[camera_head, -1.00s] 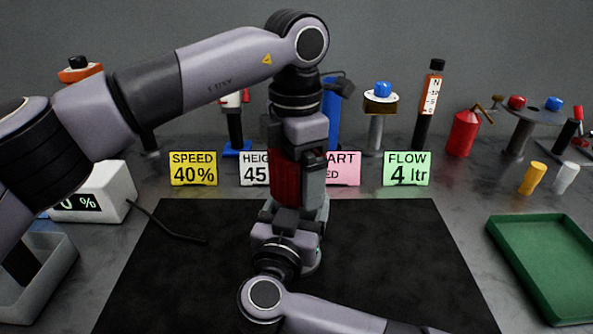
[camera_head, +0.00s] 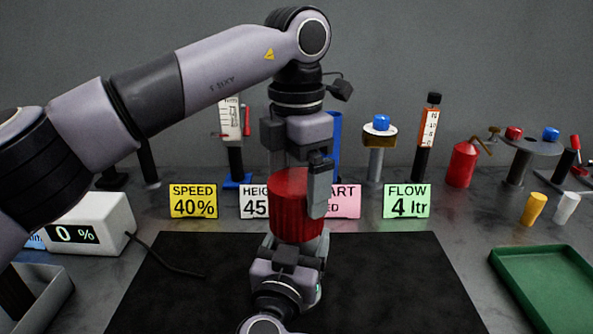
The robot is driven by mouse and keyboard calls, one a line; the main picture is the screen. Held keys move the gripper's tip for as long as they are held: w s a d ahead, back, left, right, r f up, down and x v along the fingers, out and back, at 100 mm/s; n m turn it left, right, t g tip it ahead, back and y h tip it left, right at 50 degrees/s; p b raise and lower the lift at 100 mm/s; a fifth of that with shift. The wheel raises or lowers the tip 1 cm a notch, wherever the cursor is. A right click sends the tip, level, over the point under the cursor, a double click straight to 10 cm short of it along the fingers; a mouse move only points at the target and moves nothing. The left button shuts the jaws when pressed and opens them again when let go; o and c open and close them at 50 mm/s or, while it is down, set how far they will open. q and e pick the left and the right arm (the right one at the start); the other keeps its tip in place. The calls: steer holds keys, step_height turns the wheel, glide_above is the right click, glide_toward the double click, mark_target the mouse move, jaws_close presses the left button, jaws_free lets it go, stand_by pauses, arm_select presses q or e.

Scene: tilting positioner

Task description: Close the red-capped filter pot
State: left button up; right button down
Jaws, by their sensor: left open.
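The red ribbed cap (camera_head: 292,212) is upright in the middle of the view, above the black mat, with the grey pot body (camera_head: 321,245) directly beneath it. The cap appears to sit on the pot; the seam is partly hidden. My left gripper (camera_head: 295,185) points down from above, open, with one finger in front of the cap's right side and the other partly hidden behind the cap's upper left. My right gripper (camera_head: 287,262) is low in front of the pot body, at its side. It covers much of the pot, and its fingertips are hidden.
A black mat (camera_head: 185,300) covers the middle of the table. Sign cards, including a yellow speed card (camera_head: 194,201) and a green flow card (camera_head: 406,201), stand behind it. A green tray (camera_head: 550,285) is at right. A white display box (camera_head: 90,222) is at left.

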arm_select(q)
step_height(320, 180, up, 3)
steer(key=n, duration=0.7)
arm_select(e)
steer(key=shift+r, duration=0.2)
arm_select(q)
steer(key=shift+f, duration=4)
steer(key=c, duration=0.9)
steer(key=m, duration=0.4)
steer(key=shift+m, duration=0.3)
steer(key=o, duration=0.9)
